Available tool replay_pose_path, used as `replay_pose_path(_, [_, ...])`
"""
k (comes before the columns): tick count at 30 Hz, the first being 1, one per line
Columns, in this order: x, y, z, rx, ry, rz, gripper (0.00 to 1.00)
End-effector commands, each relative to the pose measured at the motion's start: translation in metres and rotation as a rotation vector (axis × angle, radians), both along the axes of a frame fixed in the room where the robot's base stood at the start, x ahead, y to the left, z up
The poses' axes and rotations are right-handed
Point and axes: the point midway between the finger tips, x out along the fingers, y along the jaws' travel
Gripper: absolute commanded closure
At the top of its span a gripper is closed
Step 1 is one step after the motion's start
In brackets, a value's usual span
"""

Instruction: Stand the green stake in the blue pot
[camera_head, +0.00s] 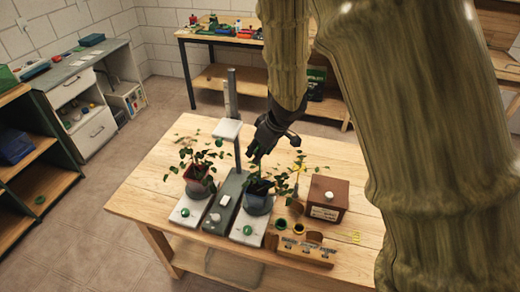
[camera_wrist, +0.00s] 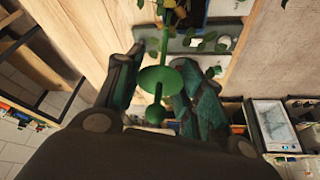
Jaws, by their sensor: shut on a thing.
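The green stake (camera_wrist: 159,79), with a round disc and a ball at its near end, is between the fingers of my gripper (camera_wrist: 160,62) in the wrist view. My gripper is shut on it. In the head view my gripper (camera_head: 256,155) is just above the leafy plant in the blue pot (camera_head: 257,204). The stake is not clear there among the leaves and dark fingers. In the wrist view the stake's far end runs to the top edge, so I cannot tell whether it touches the soil. A dark blue patch at the top right may be the pot.
A red pot (camera_head: 198,187) with a plant stands left of the blue pot, beside a grey post (camera_head: 236,120). A brown box (camera_head: 328,197) and a wooden holder (camera_head: 304,248) are to the right. The wooden table (camera_head: 145,195) is clear at its left.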

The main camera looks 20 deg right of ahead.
Motion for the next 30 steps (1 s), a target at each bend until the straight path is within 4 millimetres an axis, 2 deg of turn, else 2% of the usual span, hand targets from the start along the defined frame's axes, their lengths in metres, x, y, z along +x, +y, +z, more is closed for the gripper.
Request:
replay_pose_path(18, [0.0, 0.0, -0.029, -0.001, 0.001, 0.0, 0.71])
replay_pose_path(30, [0.0, 0.0, -0.033, 0.0, 0.0, 0.001, 0.71])
